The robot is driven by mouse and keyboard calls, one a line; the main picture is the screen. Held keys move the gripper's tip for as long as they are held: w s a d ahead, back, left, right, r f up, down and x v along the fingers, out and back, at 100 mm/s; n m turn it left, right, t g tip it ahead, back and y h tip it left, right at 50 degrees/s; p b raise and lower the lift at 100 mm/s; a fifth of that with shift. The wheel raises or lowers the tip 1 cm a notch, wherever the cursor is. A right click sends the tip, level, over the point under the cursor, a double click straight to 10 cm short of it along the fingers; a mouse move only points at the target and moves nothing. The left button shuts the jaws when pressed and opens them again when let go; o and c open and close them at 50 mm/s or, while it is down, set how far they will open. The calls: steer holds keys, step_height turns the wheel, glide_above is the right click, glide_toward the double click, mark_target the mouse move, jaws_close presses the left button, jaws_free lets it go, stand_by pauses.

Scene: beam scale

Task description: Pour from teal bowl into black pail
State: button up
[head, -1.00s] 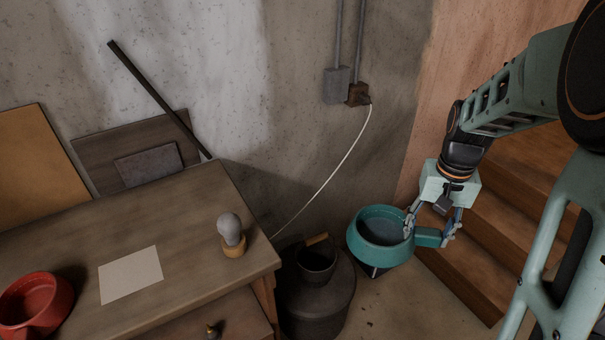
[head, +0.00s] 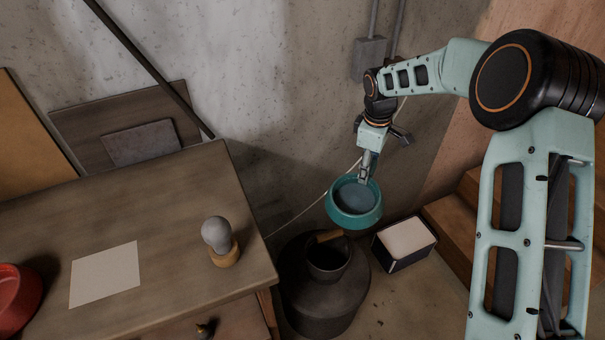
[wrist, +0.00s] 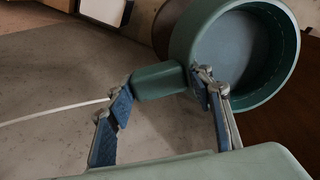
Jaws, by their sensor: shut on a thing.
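The teal bowl (head: 355,218) hangs in the air above and just behind the black pail (head: 327,262) in the head view. My gripper (head: 367,178) is shut on the bowl's side handle, which shows between the fingers in the wrist view (wrist: 158,82). The bowl looks roughly upright with a slight tilt. Its inside is a plain grey-blue, and I cannot tell what it holds. The pail stands upright, open at the top, with a wooden grip (head: 330,236) at its back rim. Its inside is dark.
The pail stands on a wide dark round drum (head: 325,312). A black box with a pale top (head: 405,240) is on the floor to its right, near wooden steps (head: 455,215). A wooden table (head: 180,260) on the left carries a grey-topped knob (head: 217,235), paper (head: 105,275) and a red bowl (head: 15,300).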

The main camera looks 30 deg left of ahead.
steer(key=a+f+n+t+y, duration=0.1)
steer(key=a+f+n+y, duration=0.2)
steer(key=a+f+n, duration=0.3)
steer(key=w+a+f+n+t+y+p, duration=0.1)
steer(key=a+f+n+y, duration=0.2)
steer(key=a, duration=1.1)
step_height(320, 180, down, 6)
steer(key=n, duration=0.3)
steer(key=shift+w+r+n+y, duration=0.2)
steer(key=shift+w+n+y, duration=0.1)
steer(key=shift+n+y, duration=0.1)
steer(key=shift+b, duration=0.4)
